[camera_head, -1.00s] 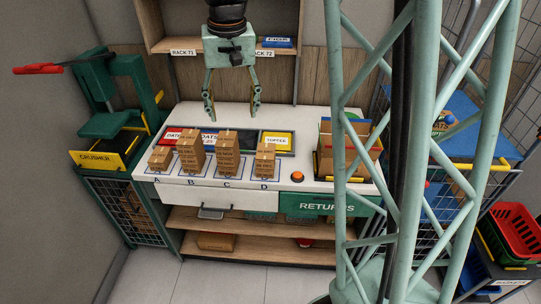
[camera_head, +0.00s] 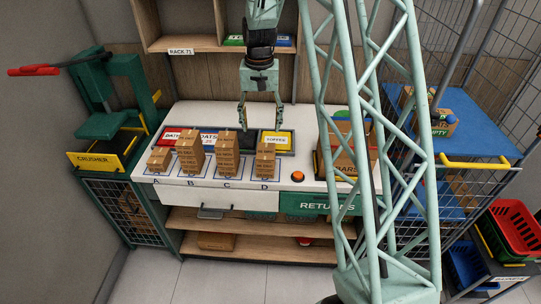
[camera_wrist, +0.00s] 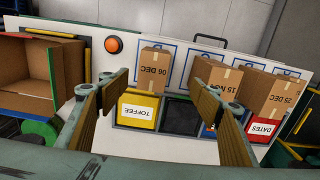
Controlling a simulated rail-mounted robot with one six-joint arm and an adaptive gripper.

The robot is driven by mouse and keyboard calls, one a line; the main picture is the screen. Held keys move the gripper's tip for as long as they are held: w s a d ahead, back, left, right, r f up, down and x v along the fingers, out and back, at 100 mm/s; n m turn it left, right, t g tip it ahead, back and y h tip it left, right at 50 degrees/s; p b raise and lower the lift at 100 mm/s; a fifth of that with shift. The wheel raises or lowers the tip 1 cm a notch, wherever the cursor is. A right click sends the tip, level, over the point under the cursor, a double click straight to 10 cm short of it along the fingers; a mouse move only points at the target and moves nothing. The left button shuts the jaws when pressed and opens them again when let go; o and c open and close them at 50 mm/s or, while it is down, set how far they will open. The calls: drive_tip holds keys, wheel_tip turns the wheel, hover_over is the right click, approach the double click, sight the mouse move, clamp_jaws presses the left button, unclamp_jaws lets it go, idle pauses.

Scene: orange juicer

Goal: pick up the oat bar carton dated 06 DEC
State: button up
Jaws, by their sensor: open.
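The carton marked 06 DEC (camera_wrist: 154,70) shows upright in the wrist view, just beyond and between my finger tips, behind the yellow TOFFEE bin. In the head view it appears to be the small brown carton (camera_head: 265,160) at slot D. My gripper (camera_head: 262,125) is open and empty, above and behind that carton, with fingers pointing down. In the wrist view both fingers of my gripper (camera_wrist: 160,85) are spread wide and touch no carton. Whether the carton holds oat bars cannot be read here.
Other cartons stand at A (camera_head: 160,158), B (camera_head: 190,150) and C (camera_head: 227,155); one reads 25 DEC (camera_wrist: 285,97) in the wrist view. An orange button (camera_head: 298,176) and an open box (camera_head: 337,150) lie to the right. A crusher (camera_head: 100,150) stands left.

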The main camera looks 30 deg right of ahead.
sight(266, 151)
drive_tip(key=shift+w+d+f, duration=0.15)
drive_tip(key=shift+d+f, duration=0.4)
drive_tip(key=shift+f, duration=0.1)
drive_tip(key=shift+w+d+f, duration=0.15)
drive_tip(key=shift+d+f, duration=0.35)
drive_tip(key=shift+f, duration=0.1)
drive_tip(key=shift+f, duration=0.1)
drive_tip(key=shift+f+p, duration=0.4)
drive_tip(key=shift+f, duration=3.8)
drive_tip(key=shift+f, duration=0.2)
drive_tip(key=shift+w+d+f+p, duration=0.1)
drive_tip(key=shift+f+p, duration=0.55)
drive_tip(key=shift+f, duration=1.75)
drive_tip(key=c, duration=1.1)
drive_tip(key=shift+o, duration=0.2)
drive_tip(key=shift+r, duration=0.15)
